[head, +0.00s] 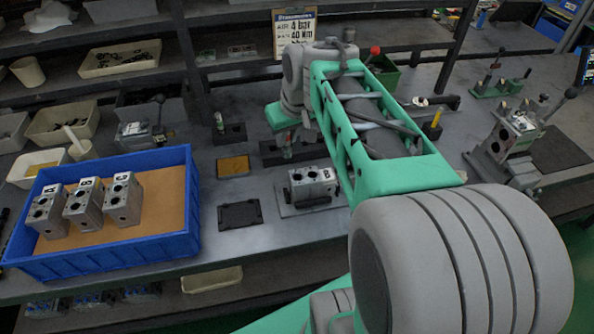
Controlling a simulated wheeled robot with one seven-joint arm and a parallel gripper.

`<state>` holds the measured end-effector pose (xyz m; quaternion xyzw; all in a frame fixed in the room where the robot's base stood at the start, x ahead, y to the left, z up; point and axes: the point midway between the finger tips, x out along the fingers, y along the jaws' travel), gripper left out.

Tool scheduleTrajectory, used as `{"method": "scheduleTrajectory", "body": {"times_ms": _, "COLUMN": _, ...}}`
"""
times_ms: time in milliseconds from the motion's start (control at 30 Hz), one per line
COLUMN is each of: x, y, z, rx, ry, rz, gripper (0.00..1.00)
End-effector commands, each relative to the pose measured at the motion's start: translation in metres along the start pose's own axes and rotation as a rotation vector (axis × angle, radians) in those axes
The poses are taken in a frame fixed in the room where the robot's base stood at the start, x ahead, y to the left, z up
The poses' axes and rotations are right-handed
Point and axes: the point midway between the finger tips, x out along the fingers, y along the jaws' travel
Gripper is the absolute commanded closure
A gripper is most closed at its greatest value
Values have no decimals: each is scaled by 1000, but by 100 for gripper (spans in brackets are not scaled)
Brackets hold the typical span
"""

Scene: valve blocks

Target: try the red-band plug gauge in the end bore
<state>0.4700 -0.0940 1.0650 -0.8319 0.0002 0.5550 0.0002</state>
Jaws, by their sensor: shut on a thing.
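A grey metal valve block (313,184) marked with a dark letter, apparently B, stands on a flat fixture plate on the bench. Dark bores show in its top; I cannot tell whether anything is in its end bore. My arm passes just right of it and hides the space behind. My gripper is hidden by my own arm, so neither its jaws nor what they hold can be seen. No red band is visible. A slim gauge-like piece with a green part (287,146) stands upright in a dark rack (270,155). Another (219,124) stands in a dark block to its left.
A blue crate (105,255) at left holds three marked valve blocks (83,205) on brown lining. A yellow pad (233,166) and a black plate (240,214) lie mid-bench. A clamp fixture (508,150) stands at right. Shelves with trays (120,60) and a placard (295,30) are behind.

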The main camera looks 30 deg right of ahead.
Motion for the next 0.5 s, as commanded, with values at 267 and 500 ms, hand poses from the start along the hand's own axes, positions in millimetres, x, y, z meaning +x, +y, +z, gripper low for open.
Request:
{"method": "scheduleTrajectory", "body": {"times_ms": 267, "x": -1, "y": 10, "z": 1, "rx": 0, "ry": 1, "rz": 0, "gripper": 100}}
{"method": "scheduleTrajectory", "body": {"times_ms": 500, "x": -1, "y": 18, "z": 1, "rx": 0, "ry": 1, "rz": 1, "gripper": 100}}
